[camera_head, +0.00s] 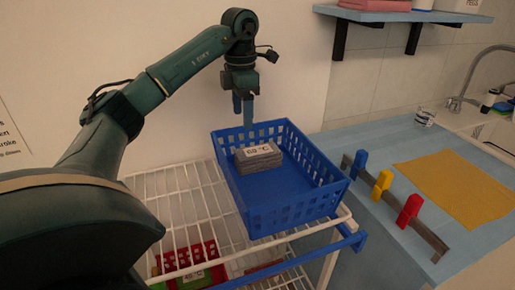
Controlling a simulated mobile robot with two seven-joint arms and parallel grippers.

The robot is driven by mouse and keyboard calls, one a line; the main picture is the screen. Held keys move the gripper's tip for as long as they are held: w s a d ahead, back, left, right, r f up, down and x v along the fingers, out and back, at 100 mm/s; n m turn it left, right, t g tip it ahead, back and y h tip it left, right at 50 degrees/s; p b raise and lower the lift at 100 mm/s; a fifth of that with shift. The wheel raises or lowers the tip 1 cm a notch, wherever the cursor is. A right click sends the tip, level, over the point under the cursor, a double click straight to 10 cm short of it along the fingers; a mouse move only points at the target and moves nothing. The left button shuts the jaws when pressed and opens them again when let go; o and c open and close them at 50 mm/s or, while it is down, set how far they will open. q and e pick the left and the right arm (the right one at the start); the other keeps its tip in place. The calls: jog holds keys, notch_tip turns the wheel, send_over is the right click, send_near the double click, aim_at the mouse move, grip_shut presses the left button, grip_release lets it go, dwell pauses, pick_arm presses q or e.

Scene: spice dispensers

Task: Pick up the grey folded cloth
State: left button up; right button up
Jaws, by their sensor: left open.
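The grey folded cloth (258,161) lies in the back left part of a blue basket (300,214). It is a flat stack with a white label on top that seems to read 62 °C. My left gripper (243,118) hangs above the basket's back left edge, pointing down with its blue fingers. It is open and empty, above and behind the cloth and apart from it. My right gripper is not in view.
The basket stands on a white wire rack (184,202). A red crate (190,266) is on a lower level. On the right, a blue counter holds a yellow mat (455,187) and a rail with blue, yellow and red clips (409,211). A shelf (400,15) hangs above.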

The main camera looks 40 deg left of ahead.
pick_arm(q)
jog(key=b, duration=0.1)
send_over(245, 153)
jog(key=f, duration=0.7)
jog(key=shift+s, duration=0.25)
jog(key=shift+w+f, duration=0.2)
jog(key=shift+f, duration=2.8)
jog(key=c, duration=0.7)
